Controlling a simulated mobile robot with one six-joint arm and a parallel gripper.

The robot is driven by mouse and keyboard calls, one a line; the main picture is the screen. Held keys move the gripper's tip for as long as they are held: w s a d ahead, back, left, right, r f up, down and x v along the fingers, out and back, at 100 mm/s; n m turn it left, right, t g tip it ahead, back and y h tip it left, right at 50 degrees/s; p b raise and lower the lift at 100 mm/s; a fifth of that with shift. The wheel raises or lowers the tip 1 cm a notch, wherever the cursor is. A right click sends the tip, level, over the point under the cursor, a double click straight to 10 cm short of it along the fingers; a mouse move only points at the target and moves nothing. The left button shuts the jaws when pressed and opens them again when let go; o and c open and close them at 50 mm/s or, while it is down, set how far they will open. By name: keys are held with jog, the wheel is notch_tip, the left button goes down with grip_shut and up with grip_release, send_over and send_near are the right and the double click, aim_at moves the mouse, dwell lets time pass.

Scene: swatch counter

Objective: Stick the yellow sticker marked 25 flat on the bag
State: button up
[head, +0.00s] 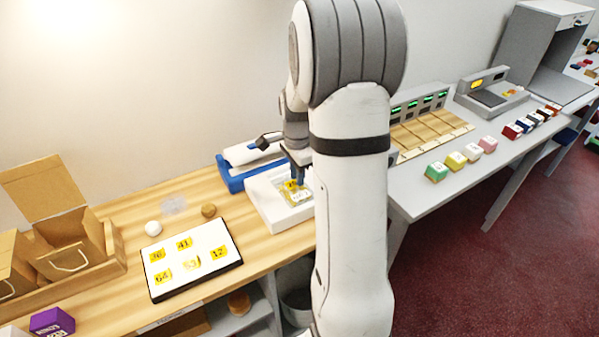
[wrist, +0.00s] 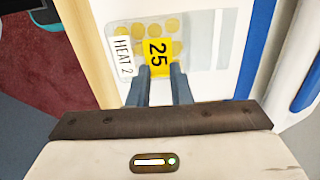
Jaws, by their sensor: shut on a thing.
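The yellow sticker marked 25 (wrist: 157,56) is at the tips of my gripper (wrist: 160,75) in the wrist view. My gripper is shut on its near edge. The clear bag (wrist: 196,44) holds several round yellow pieces and has a white label reading HEAT 2 (wrist: 122,56). The sticker lies over the bag's middle, beside the label; I cannot tell whether it touches the bag. In the head view my gripper (head: 298,180) points down over the bag (head: 299,197), and the sticker (head: 291,185) shows beside the fingers. My arm hides part of this area.
The bag lies on a white tray (head: 262,193), with a blue-and-white device (head: 232,172) behind it. A sticker board (head: 222,238) with several numbered yellow stickers lies to the left. Brown paper bags (head: 65,235) stand farther left. A grey counter with coloured blocks is to the right.

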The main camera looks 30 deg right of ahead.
jog(key=shift+f, duration=0.4)
dwell(0.4)
grip_shut()
jog(key=shift+o, duration=1.8)
grip_release()
notch_tip(320, 180, up, 7)
jog(key=shift+r+b, duration=0.2)
jog(key=shift+b, duration=0.2)
jog(key=shift+r+p, duration=1.85)
jog(key=shift+r, duration=0.9)
